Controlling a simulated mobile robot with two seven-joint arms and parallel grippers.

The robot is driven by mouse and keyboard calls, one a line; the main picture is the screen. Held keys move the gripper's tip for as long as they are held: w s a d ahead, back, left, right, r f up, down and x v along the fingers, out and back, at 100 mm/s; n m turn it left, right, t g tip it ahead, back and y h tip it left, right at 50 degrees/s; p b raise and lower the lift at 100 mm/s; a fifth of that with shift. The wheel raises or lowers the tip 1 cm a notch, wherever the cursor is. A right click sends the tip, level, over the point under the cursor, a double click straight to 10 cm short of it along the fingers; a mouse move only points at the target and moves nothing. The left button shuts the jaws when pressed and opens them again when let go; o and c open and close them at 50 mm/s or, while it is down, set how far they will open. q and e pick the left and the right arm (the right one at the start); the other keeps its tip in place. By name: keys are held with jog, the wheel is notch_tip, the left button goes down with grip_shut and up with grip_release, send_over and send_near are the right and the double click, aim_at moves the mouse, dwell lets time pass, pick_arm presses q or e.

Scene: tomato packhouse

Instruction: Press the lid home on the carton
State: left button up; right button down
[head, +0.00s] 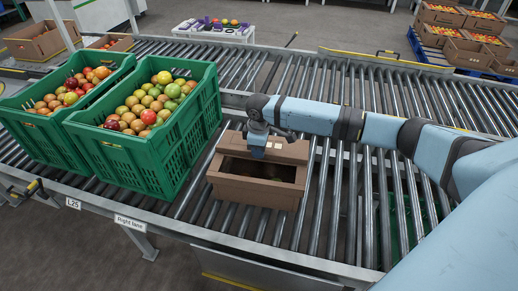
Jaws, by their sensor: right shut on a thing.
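A brown cardboard carton (252,192) stands on the roller conveyor, right of the green crates. Its lid (290,152), a brown panel with small pale marks, lies over the carton's far part. A dark opening shows between the lid and the carton's front wall, with little visible inside. My right gripper (258,154) reaches in from the right and points down at the lid. It is shut on the lid; its fingertips are hard to make out. My left gripper is not in view.
Two green crates (170,152) of tomatoes stand close to the carton's left. The rollers (330,190) right of the carton are bare. A second conveyor runs behind, with a white table (215,32) and stacked tomato boxes (440,14) beyond.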

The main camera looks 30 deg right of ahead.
jog(key=shift+f, duration=0.8)
jog(key=shift+f+p, duration=0.4)
jog(key=shift+f, duration=0.9)
dwell(0.9)
jog(key=c, duration=0.9)
grip_release()
jog(key=shift+c, duration=0.2)
jog(key=c, duration=0.3)
